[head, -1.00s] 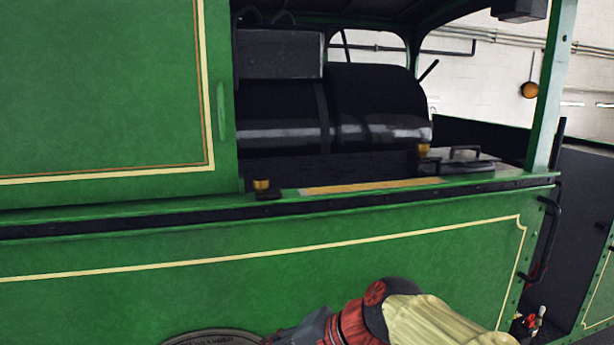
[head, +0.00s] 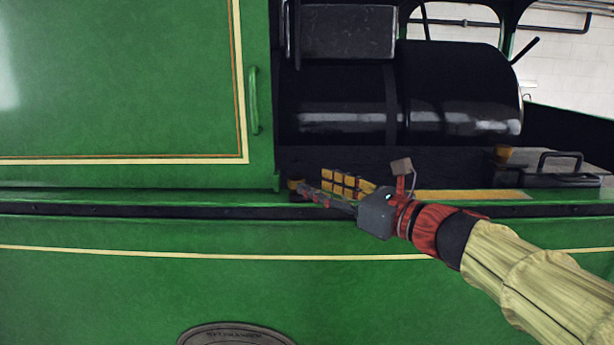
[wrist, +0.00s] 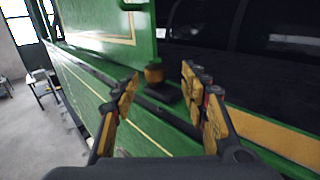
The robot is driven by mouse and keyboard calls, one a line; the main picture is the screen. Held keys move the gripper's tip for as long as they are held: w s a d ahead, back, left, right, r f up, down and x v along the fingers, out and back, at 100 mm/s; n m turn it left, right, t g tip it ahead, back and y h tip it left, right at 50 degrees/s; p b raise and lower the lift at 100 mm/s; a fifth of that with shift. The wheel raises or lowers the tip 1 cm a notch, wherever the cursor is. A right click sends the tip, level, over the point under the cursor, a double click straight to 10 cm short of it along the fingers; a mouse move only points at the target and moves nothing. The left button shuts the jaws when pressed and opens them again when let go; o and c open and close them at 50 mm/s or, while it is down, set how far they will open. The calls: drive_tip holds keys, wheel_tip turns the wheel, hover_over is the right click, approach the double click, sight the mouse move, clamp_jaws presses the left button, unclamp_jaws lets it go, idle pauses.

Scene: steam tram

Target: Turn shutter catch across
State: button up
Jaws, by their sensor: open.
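The shutter catch looks like a small brass knob (head: 296,184) on a black base, on the green ledge by the lower right corner of the green shutter panel (head: 120,80). My gripper (head: 318,184) reaches left along the ledge and partly hides the catch in the head view. In the wrist view the brass knob (wrist: 154,73) stands upright just beyond and between the fingertips of my gripper (wrist: 160,90). The jaws are open and empty, and the knob looks clear of both fingers.
A green upright handle (head: 253,100) sits on the shutter panel's right edge. Behind the ledge is a dark opening with a black boiler (head: 455,95). A second brass knob (head: 502,153) and a dark lid with a handle (head: 555,165) lie farther right.

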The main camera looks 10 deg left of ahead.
sight(303, 180)
drive_tip(key=x, duration=0.2)
drive_tip(key=p+x, duration=0.1)
drive_tip(key=x, duration=0.1)
drive_tip(key=shift+s+a+r, duration=0.15)
drive_tip(key=shift+s+a, duration=0.15)
drive_tip(key=shift+s, duration=0.1)
drive_tip(key=shift+w+a, duration=0.15)
drive_tip(key=shift+w, duration=0.25)
drive_tip(key=shift+s+a, duration=0.1)
drive_tip(key=shift+a, duration=0.05)
drive_tip(key=shift+c, duration=0.5)
drive_tip(key=c, duration=1)
